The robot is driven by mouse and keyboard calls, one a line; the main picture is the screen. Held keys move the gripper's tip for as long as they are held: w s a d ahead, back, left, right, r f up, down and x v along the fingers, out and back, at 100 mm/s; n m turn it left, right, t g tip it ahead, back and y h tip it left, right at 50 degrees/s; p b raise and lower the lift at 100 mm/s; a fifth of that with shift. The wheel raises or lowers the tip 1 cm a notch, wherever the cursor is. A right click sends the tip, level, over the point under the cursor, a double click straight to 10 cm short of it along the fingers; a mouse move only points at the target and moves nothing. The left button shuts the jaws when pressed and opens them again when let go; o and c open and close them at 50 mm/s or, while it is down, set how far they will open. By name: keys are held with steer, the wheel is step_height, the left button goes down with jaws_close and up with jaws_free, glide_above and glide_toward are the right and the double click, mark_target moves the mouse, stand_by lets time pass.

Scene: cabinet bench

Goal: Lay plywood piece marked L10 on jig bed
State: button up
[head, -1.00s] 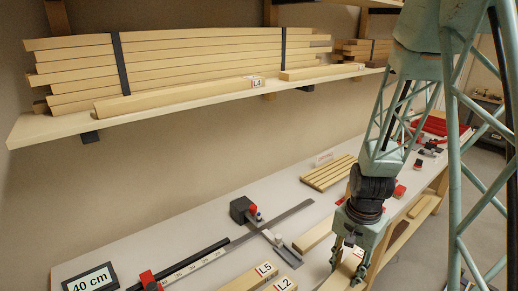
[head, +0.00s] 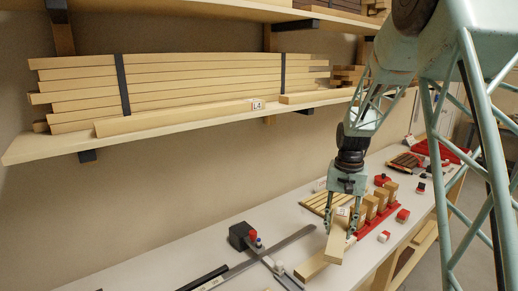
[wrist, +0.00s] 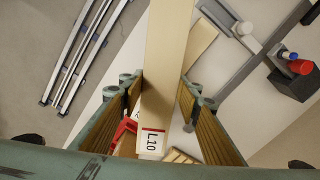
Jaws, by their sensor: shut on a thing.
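The plywood piece marked L10 (wrist: 168,50) is a pale, narrow board. It is between the fingers of my gripper (wrist: 163,100) in the wrist view, with its label near the lower end. In the head view my gripper (head: 348,212) points down, shut on the piece (head: 338,243), which is tilted and appears raised above the bench. A jig assembly with a grey metal bar (head: 285,243), a dark block (head: 240,236) and a crosswise arm lies to the left. I cannot tell which surface is the jig bed.
Another pale board (head: 311,268) lies on the white bench below the held piece. A red rack (head: 378,219) with upright wooden blocks stands close to the right. Slats (head: 318,202) lie behind my gripper. A shelf (head: 215,124) with stacked boards, including L4, runs above.

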mark_target(336, 221)
steer(key=shift+n, duration=0.6)
steer(key=w+r, duration=0.1)
steer(key=w, duration=0.1)
steer(key=w+r, duration=0.2)
steer(key=shift+w+d+r, duration=0.1)
steer(key=shift+w+r, duration=0.05)
steer(key=shift+r, duration=0.15)
steer(key=shift+f, duration=0.1)
